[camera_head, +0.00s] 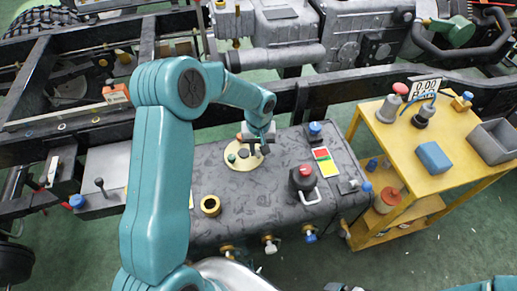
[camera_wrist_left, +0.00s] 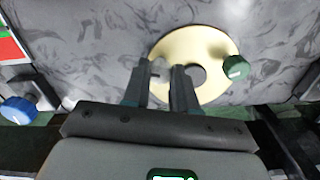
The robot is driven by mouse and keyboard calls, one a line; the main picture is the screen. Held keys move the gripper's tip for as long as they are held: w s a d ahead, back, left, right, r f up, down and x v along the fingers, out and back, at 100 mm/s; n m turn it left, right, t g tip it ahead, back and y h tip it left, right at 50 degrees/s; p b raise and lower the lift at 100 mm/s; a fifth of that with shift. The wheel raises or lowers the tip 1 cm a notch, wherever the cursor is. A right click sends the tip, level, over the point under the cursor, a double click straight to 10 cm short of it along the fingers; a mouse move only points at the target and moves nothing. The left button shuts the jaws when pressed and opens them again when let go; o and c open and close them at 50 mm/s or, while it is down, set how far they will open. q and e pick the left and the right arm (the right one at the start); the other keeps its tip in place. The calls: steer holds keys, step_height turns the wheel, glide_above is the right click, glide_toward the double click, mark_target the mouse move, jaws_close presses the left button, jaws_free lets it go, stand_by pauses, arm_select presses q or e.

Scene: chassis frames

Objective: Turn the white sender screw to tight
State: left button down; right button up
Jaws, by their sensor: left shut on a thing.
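The pale yellow round sender plate (camera_head: 240,163) lies on top of the grey tank (camera_head: 260,205) in the head view. It also shows in the wrist view (camera_wrist_left: 205,38). A green knob (camera_wrist_left: 235,67) and a dark round knob (camera_wrist_left: 197,74) stand on it. My left gripper (camera_head: 262,148) is over the right part of the plate, pointing down. In the wrist view its two fingers (camera_wrist_left: 160,75) close around the small white sender screw (camera_wrist_left: 159,68), which they mostly hide. How far the screw is turned cannot be told. My right gripper does not show.
A yellow cart (camera_head: 390,150) stands at right. Black frame rails (camera_head: 70,135) run behind.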

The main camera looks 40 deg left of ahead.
arm_select(q)
steer(key=m, duration=0.3)
steer(key=shift+m, duration=0.4)
steer(key=m, duration=0.3)
steer(key=shift+r+m, duration=0.1)
steer(key=shift+m, duration=0.2)
steer(key=m, duration=0.3)
steer(key=shift+m, duration=0.3)
steer(key=shift+w+m+p, duration=0.1)
steer(key=shift+m+p, duration=0.45)
steer(key=shift+m, duration=1.55)
steer(key=c, duration=0.9)
jaws_free()
